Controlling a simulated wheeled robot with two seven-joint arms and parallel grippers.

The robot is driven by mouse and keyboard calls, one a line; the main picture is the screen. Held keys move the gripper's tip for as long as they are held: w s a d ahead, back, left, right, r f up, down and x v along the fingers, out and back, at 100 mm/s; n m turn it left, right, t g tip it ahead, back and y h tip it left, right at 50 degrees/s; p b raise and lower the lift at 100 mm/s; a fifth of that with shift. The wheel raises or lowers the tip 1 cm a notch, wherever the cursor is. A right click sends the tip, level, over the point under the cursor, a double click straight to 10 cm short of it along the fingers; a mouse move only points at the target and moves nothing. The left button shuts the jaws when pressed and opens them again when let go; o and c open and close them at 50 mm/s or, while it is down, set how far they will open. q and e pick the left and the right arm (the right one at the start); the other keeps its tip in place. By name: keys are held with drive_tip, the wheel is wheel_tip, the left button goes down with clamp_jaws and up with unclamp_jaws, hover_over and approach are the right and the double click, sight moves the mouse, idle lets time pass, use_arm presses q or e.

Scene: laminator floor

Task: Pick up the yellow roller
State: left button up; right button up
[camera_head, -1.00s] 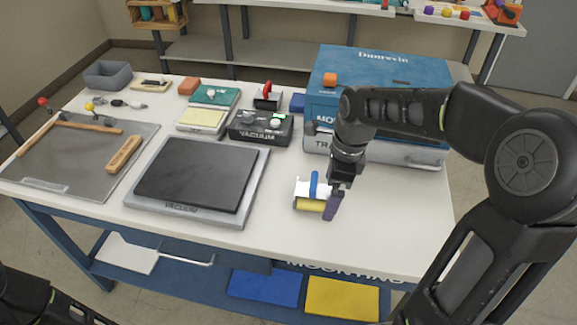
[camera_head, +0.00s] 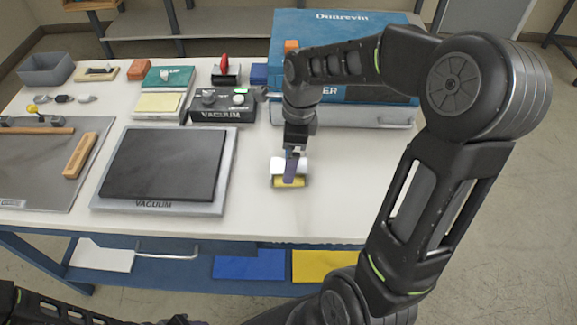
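The yellow roller (camera_head: 289,183) sits on the white tabletop near its front edge, right of the black vacuum plate. Its yellow cylinder faces me below a white body, and a bit of blue shows just above. My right gripper (camera_head: 291,168) points down directly over the roller.
A vacuum plate (camera_head: 215,201) lies left of the roller. A vacuum control box (camera_head: 208,111) and a large blue box (camera_head: 345,30) stand behind. A grey mat (camera_head: 35,165) with tools is at far left. The tabletop right of the roller is clear.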

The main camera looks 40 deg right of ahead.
drive_tip(key=shift+f, duration=0.15)
drive_tip(key=f, duration=0.1)
drive_tip(key=f+p, duration=0.1)
drive_tip(key=f, duration=0.3)
drive_tip(key=shift+w+a, duration=0.15)
drive_tip(key=shift+w, duration=0.1)
drive_tip(key=shift+c, duration=0.6)
drive_tip(key=c, duration=1.5)
drive_tip(key=shift+o, duration=0.2)
drive_tip(key=shift+r, duration=0.15)
wheel_tip(320, 180, up, 10)
drive_tip(key=shift+f+b, duration=0.1)
drive_tip(key=shift+b, duration=0.35)
